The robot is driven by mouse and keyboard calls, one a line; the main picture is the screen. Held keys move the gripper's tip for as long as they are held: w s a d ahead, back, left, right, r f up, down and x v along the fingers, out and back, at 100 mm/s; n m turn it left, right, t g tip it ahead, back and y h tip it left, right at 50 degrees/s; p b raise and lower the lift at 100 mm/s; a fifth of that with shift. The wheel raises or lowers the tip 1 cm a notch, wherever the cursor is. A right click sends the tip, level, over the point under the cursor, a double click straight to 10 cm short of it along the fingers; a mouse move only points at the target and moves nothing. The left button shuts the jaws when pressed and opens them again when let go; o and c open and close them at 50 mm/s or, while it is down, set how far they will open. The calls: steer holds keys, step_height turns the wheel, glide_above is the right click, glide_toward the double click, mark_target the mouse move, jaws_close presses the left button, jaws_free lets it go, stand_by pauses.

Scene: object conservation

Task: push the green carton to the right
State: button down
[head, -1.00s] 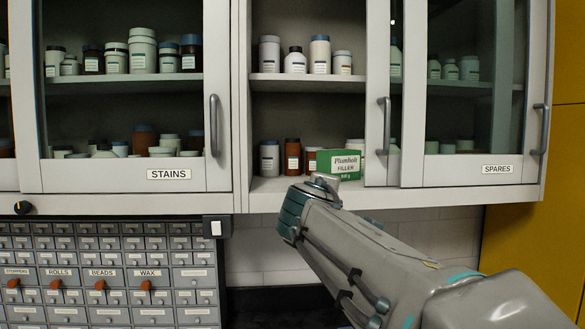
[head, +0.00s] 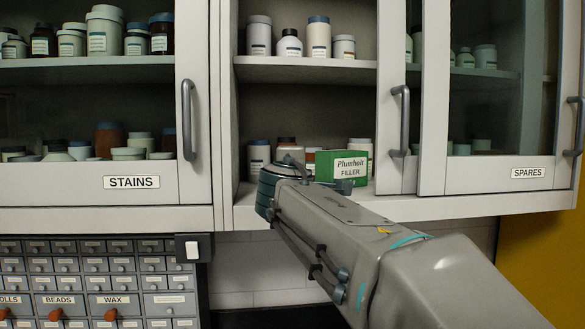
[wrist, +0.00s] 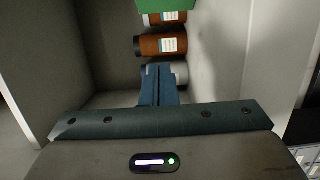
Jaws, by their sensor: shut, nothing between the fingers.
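The green carton (head: 348,167), labelled "Plumholt FILLER", stands upright on the lower shelf of the open middle cabinet, near its right side. Part of it also shows at the top edge of the wrist view (wrist: 165,4). My gripper (wrist: 158,72) is shut and empty, its blue fingers pointing into the cabinet. In the wrist view a clear gap separates the fingertips from the carton, with jars showing between. In the head view my wrist is at the shelf's front edge, left of the carton, and hides the fingers.
Brown jars (wrist: 161,45) and a white jar (head: 258,155) stand at the back of the same shelf. More containers stand behind the carton. The upper shelf (head: 300,70) holds several jars. Small drawers (head: 90,275) are below left.

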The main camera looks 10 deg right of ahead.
mark_target(342, 169)
steer(key=p+x, duration=0.2)
steer(key=x, duration=0.7)
steer(key=shift+w+d+p, duration=0.15)
steer(key=shift+w+p, duration=0.15)
steer(key=shift+p, duration=0.05)
steer(key=d, duration=0.2)
steer(key=shift+s+d, duration=0.1)
steer(key=shift+d, duration=0.3)
steer(key=shift+s+d+p, duration=0.15)
steer(key=shift+d+p, duration=0.15)
steer(key=shift+d, duration=0.25)
steer(key=shift+d, duration=0.1)
